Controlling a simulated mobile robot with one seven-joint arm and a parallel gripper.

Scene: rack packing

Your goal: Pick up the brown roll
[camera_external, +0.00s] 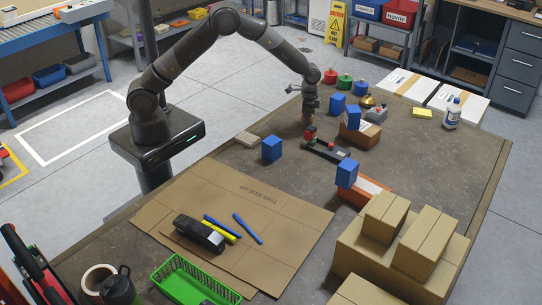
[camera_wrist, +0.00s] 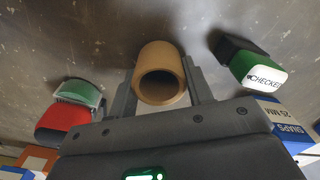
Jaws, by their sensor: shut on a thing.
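The brown roll (camera_wrist: 161,58) is a short hollow tan cylinder in the wrist view, its open end facing the camera. My gripper (camera_external: 308,122) is shut on it, with one finger on each side of the roll. In the external view my gripper points down over the back middle of the table. The roll cannot be made out there. I cannot tell whether the roll touches the table.
A green and white "CHECKED" stamp (camera_wrist: 258,74) is right of the roll, and a red and green object (camera_wrist: 72,110) left. A blue block (camera_external: 272,149) stands near my gripper.

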